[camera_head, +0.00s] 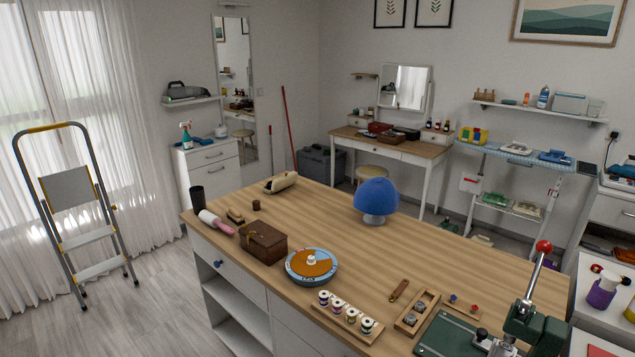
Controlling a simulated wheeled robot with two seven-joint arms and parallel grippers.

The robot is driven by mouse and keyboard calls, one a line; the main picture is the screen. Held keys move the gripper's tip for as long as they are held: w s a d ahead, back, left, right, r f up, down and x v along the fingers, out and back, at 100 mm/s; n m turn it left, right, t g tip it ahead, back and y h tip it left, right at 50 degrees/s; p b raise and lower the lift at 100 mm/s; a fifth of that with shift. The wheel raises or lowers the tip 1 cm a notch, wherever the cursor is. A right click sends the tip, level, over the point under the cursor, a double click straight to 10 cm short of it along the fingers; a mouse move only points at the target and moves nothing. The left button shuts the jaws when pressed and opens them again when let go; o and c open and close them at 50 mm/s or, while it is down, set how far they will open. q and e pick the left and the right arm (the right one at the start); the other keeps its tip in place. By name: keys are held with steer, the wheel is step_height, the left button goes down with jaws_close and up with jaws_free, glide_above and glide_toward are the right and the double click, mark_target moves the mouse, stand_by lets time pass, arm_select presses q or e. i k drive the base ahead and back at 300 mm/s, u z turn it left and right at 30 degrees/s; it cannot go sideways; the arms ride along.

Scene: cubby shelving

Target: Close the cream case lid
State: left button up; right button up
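A small cream case (280,183) lies near the far left edge of the wooden tabletop (320,222). It is long and rounded, with a darker brownish part along its lower left side. It is too small in the picture to tell how far its lid stands open. Neither of my grippers shows in the head view.
Near the case are a small brown pot (256,205), a dark cup (197,198), a brown box (263,241) and a blue domed lamp (376,200). A green lever press (530,325) stands front right. A stepladder (80,210) stands on the floor at left.

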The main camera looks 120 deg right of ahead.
mark_target(278, 185)
steer(key=z, duration=4.2)
steer(key=k, duration=0.3)
steer(key=u, duration=1.6)
steer(key=i, duration=3.3)
steer(key=z, duration=1.3)
